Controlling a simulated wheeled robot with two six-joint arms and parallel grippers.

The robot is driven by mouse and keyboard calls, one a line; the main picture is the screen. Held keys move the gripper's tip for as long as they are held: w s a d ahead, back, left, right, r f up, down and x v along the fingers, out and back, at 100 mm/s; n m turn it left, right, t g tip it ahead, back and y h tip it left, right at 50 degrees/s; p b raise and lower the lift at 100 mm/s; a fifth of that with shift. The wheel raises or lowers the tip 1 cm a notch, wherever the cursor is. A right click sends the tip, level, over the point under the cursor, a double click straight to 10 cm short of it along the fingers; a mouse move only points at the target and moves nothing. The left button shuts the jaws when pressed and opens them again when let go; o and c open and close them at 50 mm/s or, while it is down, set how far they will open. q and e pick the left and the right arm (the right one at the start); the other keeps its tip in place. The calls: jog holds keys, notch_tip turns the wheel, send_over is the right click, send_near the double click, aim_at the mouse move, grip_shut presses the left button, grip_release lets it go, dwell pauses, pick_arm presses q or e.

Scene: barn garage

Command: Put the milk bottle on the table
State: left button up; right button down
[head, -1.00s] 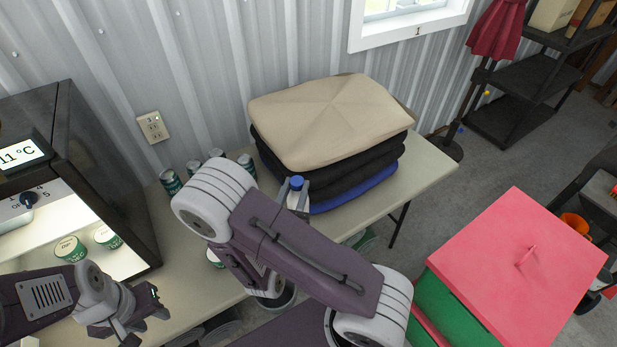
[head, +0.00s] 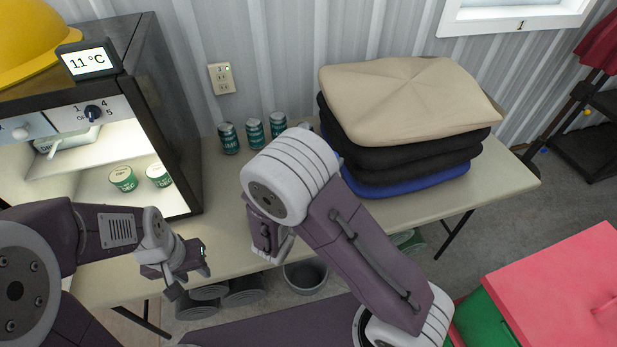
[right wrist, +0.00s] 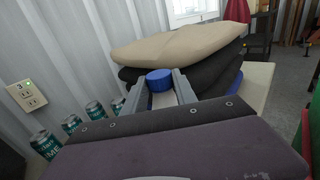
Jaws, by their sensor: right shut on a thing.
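The milk bottle (right wrist: 160,98), white with a blue cap, is between the fingers of my right gripper (right wrist: 160,84), which is shut on it. In the right wrist view the bottle is seen from above its cap; its base is hidden, so I cannot tell whether it touches anything. In the head view my right arm hides the bottle and the right gripper. The table (head: 490,195) is a long pale top along the wall. My left gripper (head: 189,282) is empty, with its fingers apart, over the table's front left part.
A stack of cushions (head: 405,100) fills the table's back right. Several green cans (head: 254,134) stand by the wall. A lit cabinet (head: 150,100) with tubs stands at left. A bucket (head: 306,276) is below the front edge. The table's right end is bare.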

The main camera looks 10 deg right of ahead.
jog(key=w+a+f, duration=0.3)
jog(key=a+f, duration=0.1)
jog(key=f, duration=0.3)
jog(key=shift+b, duration=0.45)
jog(key=shift+s+a+f, duration=0.1)
jog(key=c, duration=1)
grip_release()
